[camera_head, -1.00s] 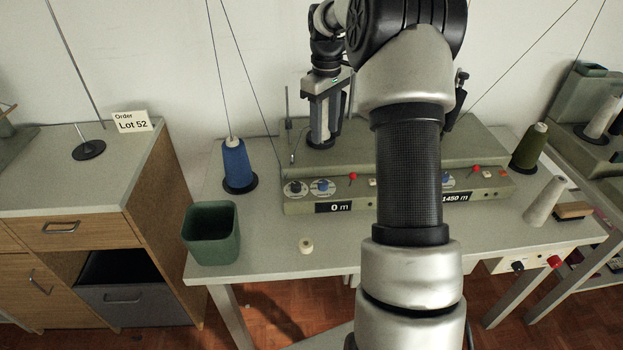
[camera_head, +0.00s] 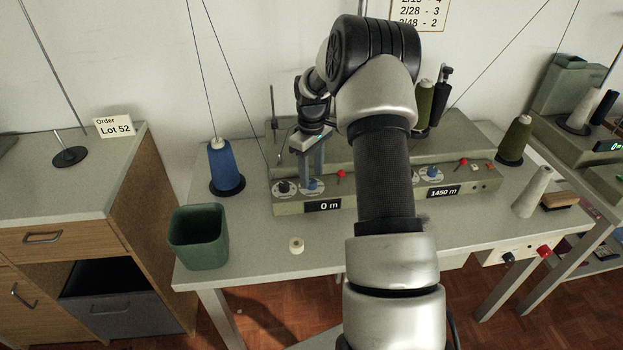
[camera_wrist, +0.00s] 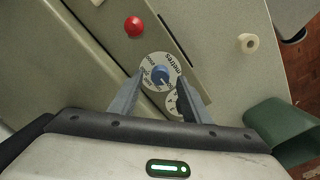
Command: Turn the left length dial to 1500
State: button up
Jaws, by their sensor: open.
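The left length dial is a white scale disc with a blue knob (camera_head: 312,184), on the front of the grey-green winder. Beside it, the left display (camera_head: 323,206) reads 0 m. My gripper (camera_head: 310,170) is open, pointing down just above this dial. In the wrist view the blue knob (camera_wrist: 160,75) lies between the open fingertips of my gripper (camera_wrist: 160,80), and the word "metres" is on its disc. I cannot tell whether the fingers touch the knob. A second dial with a black knob (camera_head: 284,187) is just left of it, and the right finger partly hides it in the wrist view.
A red knob (camera_head: 341,174) stands close to the right of the dial. The right display (camera_head: 443,192) reads 1450 m. A blue thread cone (camera_head: 225,168), a green bin (camera_head: 198,238) and a small white spool (camera_head: 296,245) stand on the table, with free room around the spool.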

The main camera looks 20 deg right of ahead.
jog(key=shift+f, duration=1)
jog(key=c, duration=1)
jog(key=shift+c, duration=0.2)
